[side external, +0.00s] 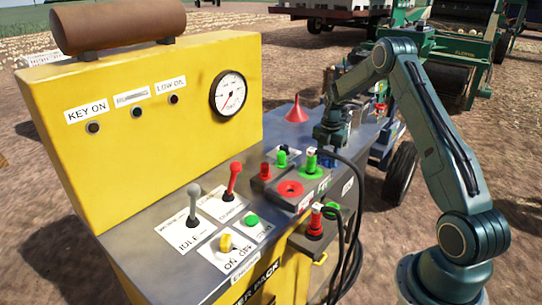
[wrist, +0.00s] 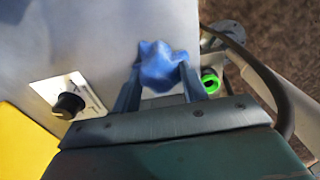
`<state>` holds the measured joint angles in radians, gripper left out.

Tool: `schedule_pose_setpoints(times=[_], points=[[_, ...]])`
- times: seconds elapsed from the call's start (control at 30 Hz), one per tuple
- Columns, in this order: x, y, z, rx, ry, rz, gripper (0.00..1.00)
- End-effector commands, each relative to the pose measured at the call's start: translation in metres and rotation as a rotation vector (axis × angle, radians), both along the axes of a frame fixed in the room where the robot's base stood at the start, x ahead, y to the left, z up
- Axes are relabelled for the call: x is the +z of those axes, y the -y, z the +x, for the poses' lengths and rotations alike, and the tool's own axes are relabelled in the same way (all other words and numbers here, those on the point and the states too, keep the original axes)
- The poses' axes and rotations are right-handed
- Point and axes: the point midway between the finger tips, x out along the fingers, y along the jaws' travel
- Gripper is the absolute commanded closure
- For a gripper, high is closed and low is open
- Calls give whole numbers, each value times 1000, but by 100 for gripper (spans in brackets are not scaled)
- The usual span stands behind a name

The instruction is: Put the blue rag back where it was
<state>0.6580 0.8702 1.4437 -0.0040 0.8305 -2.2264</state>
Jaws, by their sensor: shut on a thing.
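The blue rag (wrist: 160,64) is a crumpled bright blue cloth between the two fingers of my gripper (wrist: 160,82) in the wrist view. The fingers are shut on it, one at each side. A grey surface shows beyond the rag; I cannot tell whether the rag touches it. In the side view my gripper (side external: 329,135) points down over the far part of the grey console top, right of the red funnel. The rag cannot be made out clearly there.
The yellow panel (side external: 170,110) with a gauge (side external: 229,94) rises at the left. A red funnel (side external: 297,112) stands near my gripper. Red and green connectors (side external: 312,160), cables and levers (side external: 232,180) stand nearer. A black knob (wrist: 68,104) shows in the wrist view.

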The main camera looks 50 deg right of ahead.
Motion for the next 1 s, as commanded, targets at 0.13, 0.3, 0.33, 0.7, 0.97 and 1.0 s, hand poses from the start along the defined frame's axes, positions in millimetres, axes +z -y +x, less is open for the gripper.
schedule_pose_setpoints(times=[0.13,0.3,0.33,0.7,0.97,1.0], points=[[0,0,0,0,0,0,78],[-3,0,0,0,0,0,47],[-3,0,0,0,0,0,42],[-2,0,0,0,0,0,35],[13,0,1,0,2,-2,35],[18,0,1,0,2,-1,35]])
